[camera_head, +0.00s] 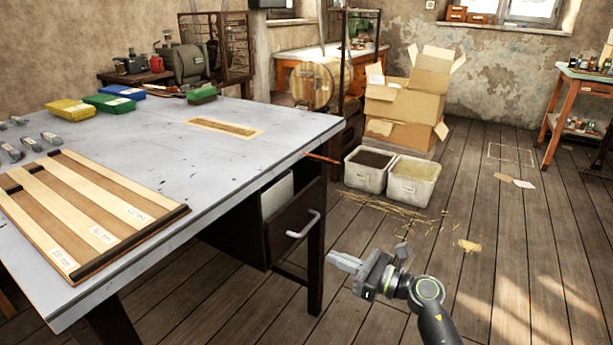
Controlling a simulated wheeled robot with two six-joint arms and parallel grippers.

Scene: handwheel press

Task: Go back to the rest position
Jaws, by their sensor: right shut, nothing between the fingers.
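My right gripper (347,263) is at the lower middle of the head view, with its grey fingers together and nothing between them. It is in the air over the wooden floor, to the right of the table's drawer (293,222) and apart from it. My right arm comes in from the bottom edge. My left gripper does not show. No handwheel press can be made out clearly in this view.
The grey table (240,150) fills the left, holding a slatted wooden board (92,205), coloured boxes (70,109) and small metal parts. Two bins (413,180) and cardboard boxes (405,105) stand behind. The floor (520,270) at right is mostly clear.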

